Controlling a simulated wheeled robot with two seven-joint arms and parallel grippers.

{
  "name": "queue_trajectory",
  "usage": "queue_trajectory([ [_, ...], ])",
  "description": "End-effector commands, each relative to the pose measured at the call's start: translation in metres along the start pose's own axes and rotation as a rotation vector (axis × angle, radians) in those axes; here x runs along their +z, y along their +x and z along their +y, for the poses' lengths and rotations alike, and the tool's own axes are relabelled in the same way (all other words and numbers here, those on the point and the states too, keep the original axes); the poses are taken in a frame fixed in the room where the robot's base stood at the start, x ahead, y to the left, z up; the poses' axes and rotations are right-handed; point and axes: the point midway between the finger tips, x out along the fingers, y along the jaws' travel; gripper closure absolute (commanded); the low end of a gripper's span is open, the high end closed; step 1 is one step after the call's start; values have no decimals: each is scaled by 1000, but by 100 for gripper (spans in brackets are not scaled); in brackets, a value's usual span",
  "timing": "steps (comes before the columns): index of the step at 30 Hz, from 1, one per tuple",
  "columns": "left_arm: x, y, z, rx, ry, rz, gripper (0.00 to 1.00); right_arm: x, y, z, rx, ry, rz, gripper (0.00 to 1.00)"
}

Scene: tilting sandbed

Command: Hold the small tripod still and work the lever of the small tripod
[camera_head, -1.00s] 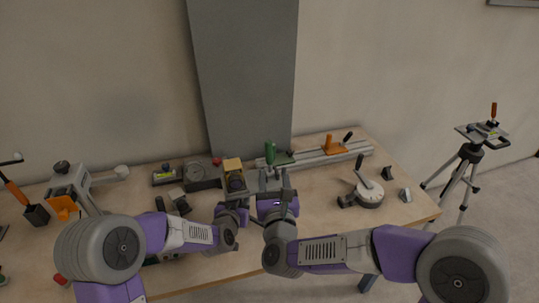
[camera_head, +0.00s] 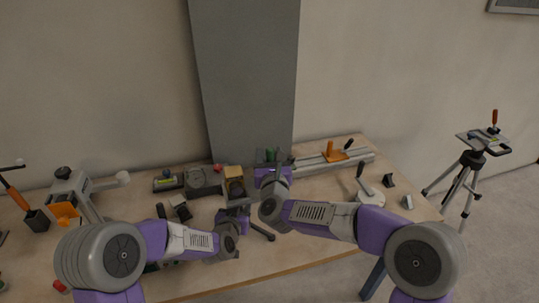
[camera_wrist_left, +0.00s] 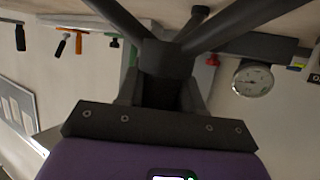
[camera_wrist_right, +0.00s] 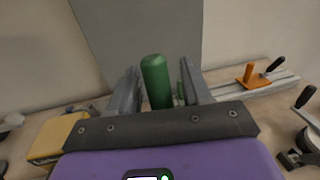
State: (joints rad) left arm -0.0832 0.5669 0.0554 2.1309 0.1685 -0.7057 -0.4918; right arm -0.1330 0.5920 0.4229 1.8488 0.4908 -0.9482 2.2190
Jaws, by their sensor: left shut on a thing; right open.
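The small tripod stands on the table near the middle, with a dark leg (camera_head: 262,231) reaching toward the front right. A yellow-topped block (camera_head: 234,173) sits at its upper part; a yellow block (camera_wrist_right: 60,137) also shows at left in the right wrist view. My left gripper (camera_head: 235,202) is shut on the tripod; its dark hub and spreading legs (camera_wrist_left: 168,58) fill the left wrist view. My right gripper (camera_head: 271,165) is open. A green handle (camera_wrist_right: 156,82) stands between its fingers, with gaps visible. Whether this handle is the tripod's lever I cannot tell.
Behind is a rail with an orange carriage (camera_head: 335,153). A round dial gauge (camera_wrist_left: 253,79) shows in the left wrist view. A round base with a lever (camera_head: 369,190) stands at the table's right. A large tripod (camera_head: 476,152) stands beyond the table. The front right tabletop is clear.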

Motion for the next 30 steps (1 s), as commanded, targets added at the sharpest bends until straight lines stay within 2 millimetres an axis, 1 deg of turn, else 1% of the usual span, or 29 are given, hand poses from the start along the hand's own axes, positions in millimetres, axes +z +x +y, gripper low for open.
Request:
queue_trajectory([
  [4,-1,0,0,0,0,1,100,0,4,0,1,0,0,52],
  [10,-1,0,0,0,0,1,100,0,4,0,1,0,0,52],
  [11,-1,0,0,0,0,1,100,0,4,0,1,0,0,53],
  [12,-1,0,0,0,0,1,100,0,4,0,1,0,0,59],
  [20,-1,0,0,-1,0,1,100,0,4,0,1,0,0,99],
  [30,-1,0,0,-1,0,1,100,0,4,0,-1,0,-6,100],
])
